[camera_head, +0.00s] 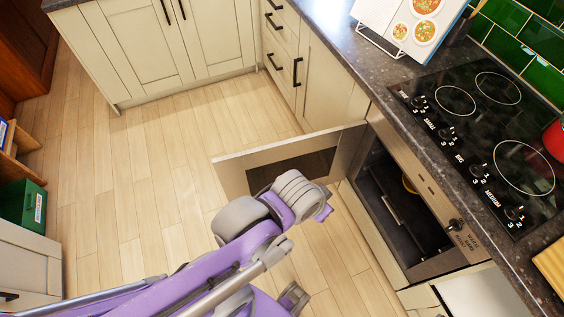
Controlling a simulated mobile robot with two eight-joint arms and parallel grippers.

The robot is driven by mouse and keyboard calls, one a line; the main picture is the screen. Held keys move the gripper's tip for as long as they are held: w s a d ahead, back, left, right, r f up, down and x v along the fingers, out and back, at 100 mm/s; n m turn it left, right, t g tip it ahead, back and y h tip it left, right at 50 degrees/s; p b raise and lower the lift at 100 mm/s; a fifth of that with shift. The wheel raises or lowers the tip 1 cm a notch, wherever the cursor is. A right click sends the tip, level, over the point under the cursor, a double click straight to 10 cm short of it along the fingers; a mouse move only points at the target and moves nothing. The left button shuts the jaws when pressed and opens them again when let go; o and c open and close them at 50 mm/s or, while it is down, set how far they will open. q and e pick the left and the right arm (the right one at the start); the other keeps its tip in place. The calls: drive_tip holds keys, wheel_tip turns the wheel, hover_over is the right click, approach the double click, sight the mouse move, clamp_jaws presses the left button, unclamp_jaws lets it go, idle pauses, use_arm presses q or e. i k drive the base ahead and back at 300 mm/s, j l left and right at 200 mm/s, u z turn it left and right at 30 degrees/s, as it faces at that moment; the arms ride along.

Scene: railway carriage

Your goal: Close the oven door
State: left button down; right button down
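The oven door (240,168) stands wide open, side-hung at the oven's far edge and sticking out to the left over the floor. Its dark window (312,161) shows partly behind my arm. The oven (395,215) is open, with a dark inside, a rack or tray bar and a bit of something yellow (408,184). My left arm comes in from the lower left. Its gripper (326,208) is in front of the door's inner face, between door and oven opening; I cannot tell whether it touches the door. Its fingers are too small and turned to read. My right gripper is not clearly visible.
The counter with a black hob (480,118) and knobs runs above the oven. A recipe stand (412,28) and part of a red pot (556,138) are on top. Cream cabinets (165,45) stand at the back. A green box (22,212) is at left. The wooden floor (140,170) is clear.

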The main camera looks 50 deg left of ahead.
sight(325, 157)
drive_tip(key=k+j+z, duration=0.2)
drive_tip(key=j, duration=0.3)
drive_tip(key=k+j+z, duration=0.15)
drive_tip(key=j, duration=0.35)
drive_tip(key=k+j+z, duration=0.2)
drive_tip(key=j, duration=0.25)
drive_tip(key=k+j+z, duration=0.2)
drive_tip(key=k+j, duration=0.15)
drive_tip(key=k+j+z, duration=0.1)
drive_tip(key=j, duration=0.25)
drive_tip(key=k+j+z, duration=0.15)
drive_tip(key=j, duration=0.2)
drive_tip(key=k+j+z, duration=0.1)
drive_tip(key=j, duration=0.25)
drive_tip(key=j+z, duration=0.4)
drive_tip(key=j, duration=0.65)
drive_tip(key=i+j, duration=0.1)
drive_tip(key=j, duration=0.2)
drive_tip(key=j+z, duration=0.1)
drive_tip(key=j, duration=0.25)
drive_tip(key=k+j+u, duration=0.25)
drive_tip(key=j, duration=0.2)
drive_tip(key=k, duration=0.05)
